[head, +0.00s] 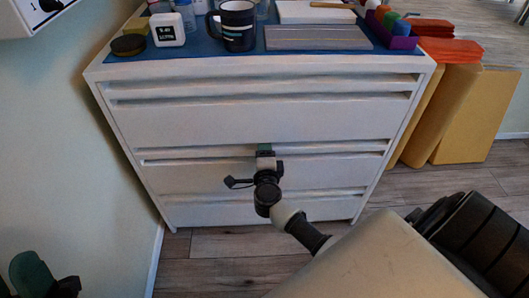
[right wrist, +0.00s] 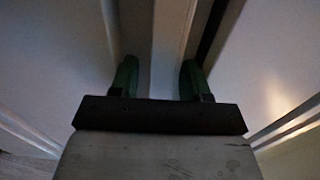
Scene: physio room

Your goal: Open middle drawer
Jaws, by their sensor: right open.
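The white chest of drawers (head: 260,118) stands in front of me, its drawer fronts looking flush. The middle drawer (head: 190,176) has a long pale handle lip (head: 195,153) along its top edge. My right gripper (head: 264,149) is at the middle of this lip. In the right wrist view, its two green fingers (right wrist: 158,78) are apart, with a pale bar (right wrist: 170,45) running between them. I cannot tell whether they touch it. My left gripper (head: 32,272) is partly in view at the lower left, away from the chest; its opening is unclear.
A wall (head: 60,150) borders the left; wooden floor (head: 235,245) lies in front.

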